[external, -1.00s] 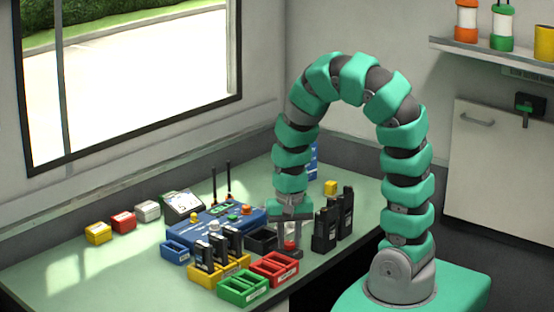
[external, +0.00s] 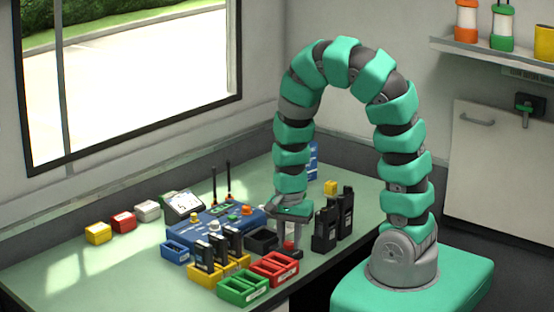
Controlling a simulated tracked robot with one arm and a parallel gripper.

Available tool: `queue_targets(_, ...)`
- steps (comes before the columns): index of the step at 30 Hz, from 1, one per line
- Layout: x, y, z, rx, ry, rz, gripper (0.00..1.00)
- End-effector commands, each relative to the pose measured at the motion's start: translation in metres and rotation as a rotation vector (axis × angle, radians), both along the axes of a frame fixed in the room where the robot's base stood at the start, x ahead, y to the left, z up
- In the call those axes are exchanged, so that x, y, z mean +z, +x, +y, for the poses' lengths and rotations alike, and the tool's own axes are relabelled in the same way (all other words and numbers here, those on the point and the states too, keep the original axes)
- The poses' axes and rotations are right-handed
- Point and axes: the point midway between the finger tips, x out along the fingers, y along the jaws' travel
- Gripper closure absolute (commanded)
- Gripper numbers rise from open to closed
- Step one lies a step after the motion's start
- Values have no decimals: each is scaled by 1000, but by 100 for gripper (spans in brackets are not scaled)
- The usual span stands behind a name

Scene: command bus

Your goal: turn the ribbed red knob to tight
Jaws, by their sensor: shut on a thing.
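The red knob (external: 290,245) sits on a dark base on the bench, just behind the red bins. Only a small part of it shows, and its ribs are too small to make out. My gripper (external: 290,240) points straight down over the knob and is shut on it. The fingers hide much of the knob's sides. I cannot read any tight mark or the knob's angle.
Red bins (external: 274,269) and green bins (external: 243,288) stand close in front. Black radios (external: 333,220) stand upright close to the right. A blue case (external: 216,224) and a black tray (external: 262,240) lie to the left.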

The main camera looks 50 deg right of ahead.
Motion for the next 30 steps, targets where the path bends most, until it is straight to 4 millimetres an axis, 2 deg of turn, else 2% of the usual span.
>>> queue_targets(10,0,1,1,-1,2,-2,96)
queue_targets(11,0,1,1,-1,2,-2,65)
queue_targets(12,0,0,1,-1,1,-1,54)
queue_targets(13,0,0,0,-1,1,-1,51)
queue_targets(23,2,0,0,0,0,-1,51)
queue_targets(26,9,1,0,1,-1,-3,51)
queue_targets(30,28,1,0,0,-1,-6,51)
